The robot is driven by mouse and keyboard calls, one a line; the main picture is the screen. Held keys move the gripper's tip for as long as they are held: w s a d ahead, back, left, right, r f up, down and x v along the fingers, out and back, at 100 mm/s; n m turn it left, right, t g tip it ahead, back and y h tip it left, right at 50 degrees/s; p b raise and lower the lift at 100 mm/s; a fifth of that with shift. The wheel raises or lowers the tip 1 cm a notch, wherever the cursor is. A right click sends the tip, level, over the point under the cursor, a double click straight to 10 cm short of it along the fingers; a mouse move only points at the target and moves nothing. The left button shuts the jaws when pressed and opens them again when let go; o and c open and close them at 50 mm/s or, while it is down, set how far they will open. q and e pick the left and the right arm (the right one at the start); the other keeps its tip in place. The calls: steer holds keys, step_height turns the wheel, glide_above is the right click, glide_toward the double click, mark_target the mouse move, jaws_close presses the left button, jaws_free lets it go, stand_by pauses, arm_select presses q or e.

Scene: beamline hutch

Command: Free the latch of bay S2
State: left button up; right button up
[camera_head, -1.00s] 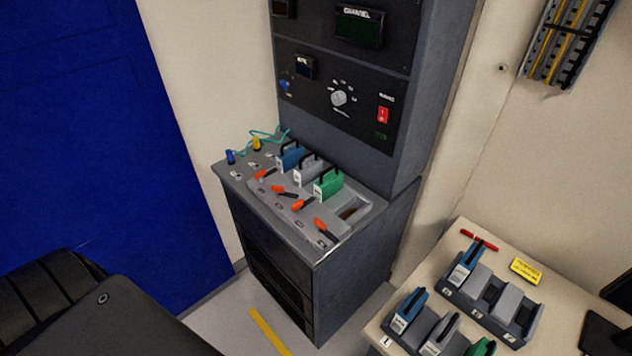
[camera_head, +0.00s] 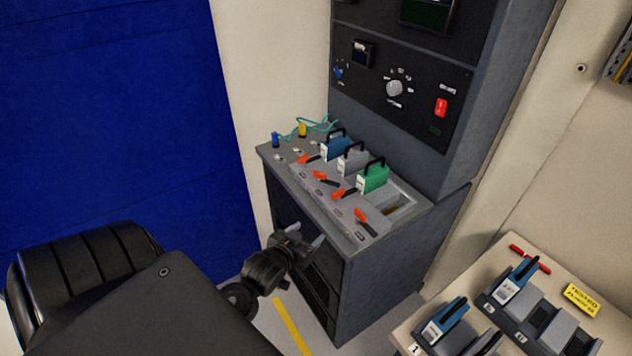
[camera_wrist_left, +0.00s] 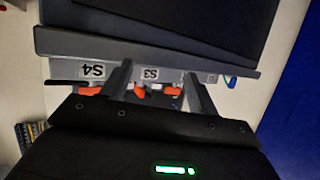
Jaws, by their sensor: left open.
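In the head view the grey sloped console (camera_head: 345,240) carries a row of bays with orange-tipped latches. The wrist view shows the labels S4 (camera_wrist_left: 92,71) and S3 (camera_wrist_left: 150,74) upside down; a third label is too blurred to read. Counting back from these, the S2 latch (camera_head: 326,179) is the second from the back, by the grey cartridge (camera_head: 352,160); its lever lies slanted. My left gripper (camera_head: 307,240) is open and empty, in front of and below the console's front edge, apart from the latches. Its fingers show in the wrist view (camera_wrist_left: 157,85). My right gripper is out of view.
A blue cartridge (camera_head: 336,147) and a green one (camera_head: 373,178) flank the grey one. Other latches sit close on both sides (camera_head: 343,192). Cables and plugs (camera_head: 302,130) are at the back left. A table with racks (camera_head: 530,315) stands at right.

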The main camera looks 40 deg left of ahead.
mark_target(319, 174)
arm_select(q)
steer(key=w+a+r+n+t+y, duration=0.1)
steer(key=w+a+r+t+y, duration=0.1)
steer(key=w+a+r+t, duration=0.35)
steer(key=shift+g, duration=0.85)
steer(key=p+x, duration=0.1)
steer(key=x, duration=0.5)
steer(key=r+p+x, duration=0.1)
steer(key=x, duration=0.1)
steer(key=shift+w+a+p, duration=0.25)
steer(key=shift+w+p, duration=0.1)
steer(key=c, duration=1)
